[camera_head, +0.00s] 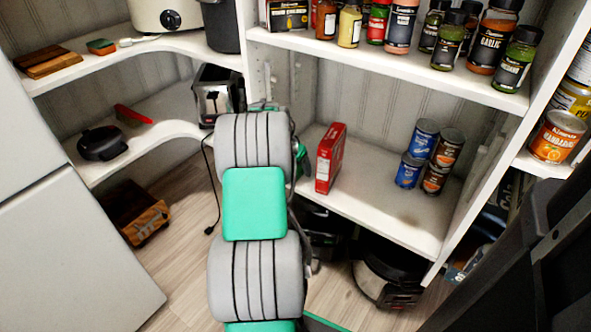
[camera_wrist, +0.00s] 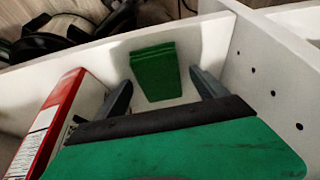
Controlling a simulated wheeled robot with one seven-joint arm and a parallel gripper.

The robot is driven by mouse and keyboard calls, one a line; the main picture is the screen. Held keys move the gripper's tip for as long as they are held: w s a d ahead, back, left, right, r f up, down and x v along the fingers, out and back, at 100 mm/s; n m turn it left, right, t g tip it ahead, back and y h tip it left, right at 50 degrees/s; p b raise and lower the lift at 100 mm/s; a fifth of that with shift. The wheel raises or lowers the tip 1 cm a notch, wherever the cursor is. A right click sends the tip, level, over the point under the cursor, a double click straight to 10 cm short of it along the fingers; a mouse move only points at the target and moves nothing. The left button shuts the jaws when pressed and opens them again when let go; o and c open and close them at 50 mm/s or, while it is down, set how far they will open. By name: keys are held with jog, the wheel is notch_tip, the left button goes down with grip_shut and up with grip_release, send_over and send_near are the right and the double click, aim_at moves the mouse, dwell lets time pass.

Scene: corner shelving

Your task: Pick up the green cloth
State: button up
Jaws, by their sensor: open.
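The green cloth (camera_wrist: 157,71) shows in the wrist view as a folded rectangular stack on the white shelf, near its edge. My gripper (camera_wrist: 162,88) is open, with one dark finger on each side of the cloth in the picture. The fingers look apart from the cloth, and nothing is held between them. The gap in height between fingers and cloth is hard to tell. In the head view my own arm hides the cloth and most of my gripper.
A red box (camera_head: 330,158) stands close to my arm; it also shows left of my gripper in the wrist view (camera_wrist: 52,115). A white upright panel (camera_wrist: 265,85) with holes is at the right there. Several cans (camera_head: 424,135) stand further right; a toaster (camera_head: 217,95) is left.

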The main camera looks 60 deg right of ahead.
aim_at(294, 167)
jog(key=shift+c, duration=0.2)
jog(key=c, duration=1.5)
notch_tip(294, 167, up, 10)
jog(key=p, duration=0.4)
jog(key=shift+r, duration=0.25)
jog(key=shift+c, duration=0.3)
jog(key=o, duration=1)
jog(key=c, duration=0.7)
jog(key=shift+f, duration=0.1)
